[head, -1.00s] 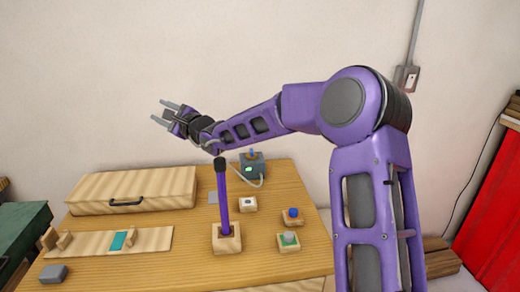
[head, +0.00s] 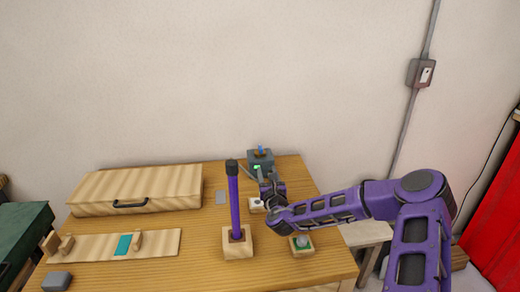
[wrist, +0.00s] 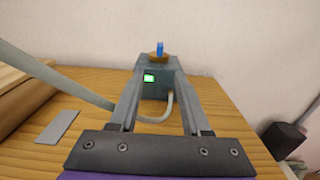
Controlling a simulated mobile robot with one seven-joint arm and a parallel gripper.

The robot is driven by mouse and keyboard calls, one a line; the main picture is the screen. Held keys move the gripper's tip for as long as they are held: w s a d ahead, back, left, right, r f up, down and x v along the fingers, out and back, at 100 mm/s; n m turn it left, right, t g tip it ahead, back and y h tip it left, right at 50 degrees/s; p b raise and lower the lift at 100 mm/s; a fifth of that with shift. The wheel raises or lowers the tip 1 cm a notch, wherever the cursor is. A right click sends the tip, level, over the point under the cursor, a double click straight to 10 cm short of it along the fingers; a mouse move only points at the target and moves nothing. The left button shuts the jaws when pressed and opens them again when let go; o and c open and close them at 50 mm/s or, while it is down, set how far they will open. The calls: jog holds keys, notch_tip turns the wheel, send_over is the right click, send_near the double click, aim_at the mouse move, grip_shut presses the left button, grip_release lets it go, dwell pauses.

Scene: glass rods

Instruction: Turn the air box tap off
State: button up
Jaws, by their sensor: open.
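The air box (head: 262,158) is a grey box at the back right of the table, with a lit green window on its front. Its blue tap (head: 261,149) stands on top. In the wrist view the air box (wrist: 153,88) is straight ahead and the tap (wrist: 159,49) shows as a narrow blue piece on a brownish base. I cannot tell which way the tap is turned. My gripper (head: 266,176) is in front of the box, open and empty. In the wrist view its fingers frame the box's front, with the tap above and between the tips.
A pale hose (wrist: 55,76) loops from the box to the left. A purple rod (head: 235,205) stands upright in a wooden block left of my gripper. A wooden case (head: 140,185) and a slotted wooden rail (head: 100,246) lie left. Small wooden blocks stand near my arm.

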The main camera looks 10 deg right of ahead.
aim_at(261, 152)
jog(key=w+b, duration=0.2)
jog(key=w, duration=1.4)
grip_shut()
